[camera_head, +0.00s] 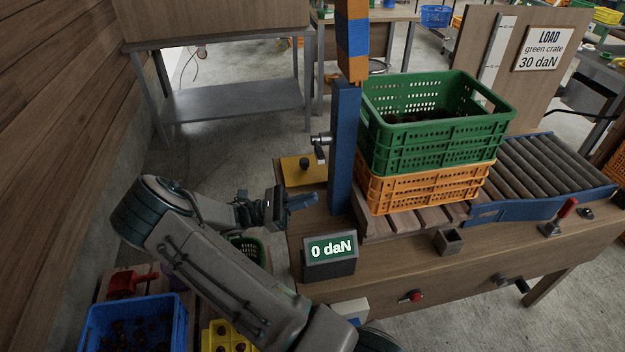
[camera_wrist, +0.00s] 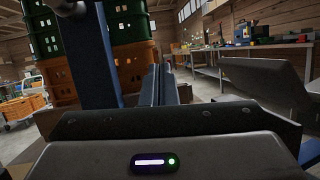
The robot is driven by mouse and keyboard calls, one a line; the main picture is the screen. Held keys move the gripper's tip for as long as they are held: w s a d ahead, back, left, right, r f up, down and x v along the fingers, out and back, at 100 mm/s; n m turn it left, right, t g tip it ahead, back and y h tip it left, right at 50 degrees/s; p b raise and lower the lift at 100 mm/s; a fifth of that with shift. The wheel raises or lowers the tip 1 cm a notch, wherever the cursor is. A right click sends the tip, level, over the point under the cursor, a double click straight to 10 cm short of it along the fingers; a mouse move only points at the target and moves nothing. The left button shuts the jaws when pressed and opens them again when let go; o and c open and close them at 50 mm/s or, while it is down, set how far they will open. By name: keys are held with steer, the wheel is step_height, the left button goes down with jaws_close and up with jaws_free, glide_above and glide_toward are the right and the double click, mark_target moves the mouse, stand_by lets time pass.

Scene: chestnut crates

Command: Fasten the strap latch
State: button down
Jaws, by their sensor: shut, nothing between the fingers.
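A blue upright post (camera_head: 345,150) stands on the bench with a metal clamp-like fitting (camera_head: 320,143) on its left side. I cannot tell whether this fitting is the strap latch, and no strap is clearly visible. Right of the post, a green crate (camera_head: 440,132) is stacked on an orange crate (camera_head: 425,188). My gripper (camera_head: 314,199) is shut and empty, left of the post's lower part and below the fitting. In the wrist view its fingers (camera_wrist: 165,85) lie together, with the post (camera_wrist: 88,60) and the crates to their left.
A display (camera_head: 330,256) reading 0 daN stands on the bench front. A roller conveyor (camera_head: 550,170), a small open box (camera_head: 449,241) and a red-handled lever (camera_head: 566,209) are to the right. A yellow plate (camera_head: 303,168) with a dark knob lies behind my gripper. A sign (camera_head: 544,49) reads LOAD green crate 30 daN.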

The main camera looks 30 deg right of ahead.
steer(key=w+a+f+n+t+h+b, duration=0.2)
steer(key=w+a+f+n+h, duration=0.1)
steer(key=h, duration=0.3)
steer(key=shift+w+a+f+t, duration=0.35)
steer(key=shift+w+f, duration=0.2)
steer(key=shift+f, duration=0.2)
steer(key=p, duration=0.2)
glide_toward(318, 148)
steer(key=s+d+r, duration=0.1)
steer(key=s+d, duration=0.2)
steer(key=d, duration=0.2)
steer(key=shift+r, duration=0.4)
steer(key=shift+d+r+n+p, duration=0.1)
steer(key=shift+r+n+p, duration=0.05)
steer(key=shift+n+p, duration=0.4)
